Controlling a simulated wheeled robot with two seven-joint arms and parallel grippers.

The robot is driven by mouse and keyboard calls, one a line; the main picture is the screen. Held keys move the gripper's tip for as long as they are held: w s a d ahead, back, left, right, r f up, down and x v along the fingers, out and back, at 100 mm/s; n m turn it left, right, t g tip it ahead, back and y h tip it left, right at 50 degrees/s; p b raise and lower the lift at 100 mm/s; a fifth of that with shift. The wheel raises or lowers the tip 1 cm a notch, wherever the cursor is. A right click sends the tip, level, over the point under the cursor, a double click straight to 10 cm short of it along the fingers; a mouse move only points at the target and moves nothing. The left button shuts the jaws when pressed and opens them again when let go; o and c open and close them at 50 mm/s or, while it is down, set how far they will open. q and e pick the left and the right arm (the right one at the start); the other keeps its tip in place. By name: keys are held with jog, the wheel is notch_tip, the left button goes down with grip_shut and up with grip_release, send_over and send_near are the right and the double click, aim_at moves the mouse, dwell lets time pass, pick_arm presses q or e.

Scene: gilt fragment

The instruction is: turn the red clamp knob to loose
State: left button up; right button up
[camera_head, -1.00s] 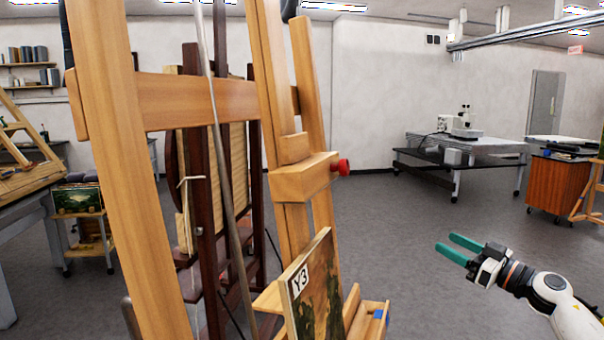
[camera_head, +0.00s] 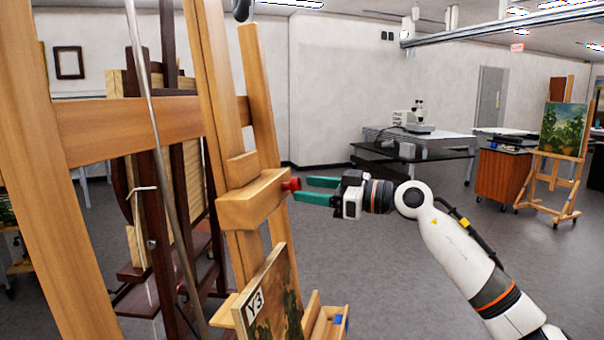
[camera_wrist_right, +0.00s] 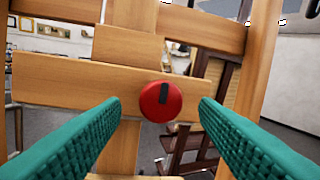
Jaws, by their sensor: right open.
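The red clamp knob (camera_head: 291,184) sticks out from the right end of the wooden clamp block (camera_head: 245,205) on the easel. In the right wrist view the knob (camera_wrist_right: 161,101) is a round red disc with a dark mark at its upper middle, pointing nearly straight up. My right gripper (camera_head: 305,190) is open, its two green fingers pointing at the knob. In the wrist view the fingers (camera_wrist_right: 160,112) lie left and right of the knob with gaps on both sides. I cannot tell whether the tips reach past its face. My left gripper is not in view.
A painting marked Y3 (camera_head: 268,300) stands on the easel's ledge below the clamp block. Easel uprights (camera_head: 45,200) fill the left side. A dark easel (camera_head: 170,200) stands behind. Open grey floor (camera_head: 400,220) lies to the right, before a bench (camera_head: 425,145) and a wooden cabinet (camera_head: 502,175).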

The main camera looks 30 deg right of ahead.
jog(key=shift+p+x, duration=0.3)
jog(key=shift+x, duration=0.95)
jog(key=c, duration=1)
jog(key=shift+o, duration=0.2)
